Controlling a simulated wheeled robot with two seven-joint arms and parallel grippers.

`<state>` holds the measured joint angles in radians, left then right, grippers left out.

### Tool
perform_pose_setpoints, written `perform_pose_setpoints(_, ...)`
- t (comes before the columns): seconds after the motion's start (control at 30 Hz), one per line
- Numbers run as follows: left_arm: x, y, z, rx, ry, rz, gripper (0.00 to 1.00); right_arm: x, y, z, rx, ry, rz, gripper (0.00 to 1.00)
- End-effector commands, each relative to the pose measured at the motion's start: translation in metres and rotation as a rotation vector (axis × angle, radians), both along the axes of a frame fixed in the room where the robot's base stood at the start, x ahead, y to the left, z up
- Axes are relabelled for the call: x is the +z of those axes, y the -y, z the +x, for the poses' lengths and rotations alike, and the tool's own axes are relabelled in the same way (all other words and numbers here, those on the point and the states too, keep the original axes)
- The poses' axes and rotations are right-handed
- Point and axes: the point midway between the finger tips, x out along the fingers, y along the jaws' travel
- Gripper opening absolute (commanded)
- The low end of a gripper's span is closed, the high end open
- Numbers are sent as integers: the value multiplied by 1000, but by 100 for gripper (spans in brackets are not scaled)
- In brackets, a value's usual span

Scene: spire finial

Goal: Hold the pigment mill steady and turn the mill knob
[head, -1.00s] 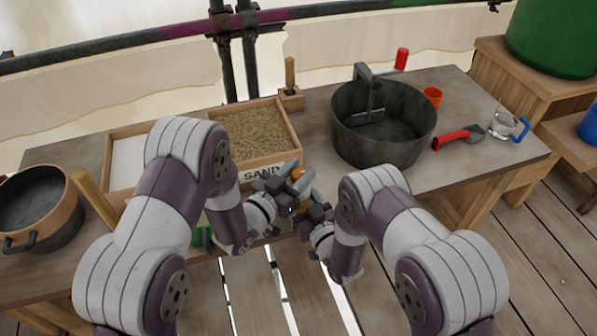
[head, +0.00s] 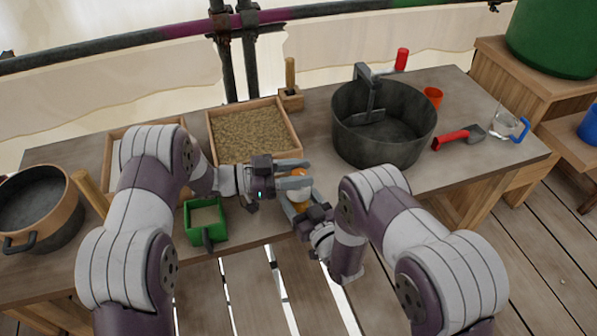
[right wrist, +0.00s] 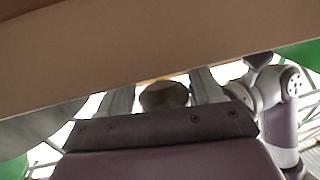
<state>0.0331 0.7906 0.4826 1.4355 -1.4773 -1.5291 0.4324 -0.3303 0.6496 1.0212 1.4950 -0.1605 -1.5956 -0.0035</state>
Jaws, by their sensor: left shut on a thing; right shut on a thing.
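The pigment mill (head: 302,189) is a small upright thing with an orange top, a pale middle and an orange lower part, near the table's front edge in the head view. Its orange mill knob (head: 299,173) shows between the fingers of my left gripper (head: 294,174), which reaches in level from the left and is shut on it. My right gripper (head: 297,206) comes from the lower right and is shut on the mill's body lower down. In the right wrist view a dull rounded part (right wrist: 163,96) sits between its fingers; the rest is hidden.
A sand tray (head: 250,135) lies behind the grippers, and a green box (head: 205,221) is left of them. A red-handled scoop (head: 455,138) and a glass jug (head: 507,126) are further right.

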Motion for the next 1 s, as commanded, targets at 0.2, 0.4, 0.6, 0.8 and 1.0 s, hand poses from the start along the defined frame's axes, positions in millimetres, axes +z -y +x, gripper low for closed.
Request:
perform_pose_setpoints(0.2, 1, 0, 0, -54, 2, 0, 10, -1, -1, -1, 5, -1, -2, 31)
perform_pose_setpoints(0.4, 1, 0, 0, -69, 1, 1, 10, -1, -1, -1, 4, -1, -2, 31)
perform_pose_setpoints(0.6, 1, 0, 0, -70, 1, 1, 10, -1, -1, -1, 4, -2, -3, 31)
perform_pose_setpoints(0.8, 0, 0, 0, -69, 1, 1, 61, -1, -1, -1, 3, -2, -2, 31)
perform_pose_setpoints(1.0, 0, 0, 0, -69, 0, 2, 61, -1, 0, -1, 2, -1, -2, 31)
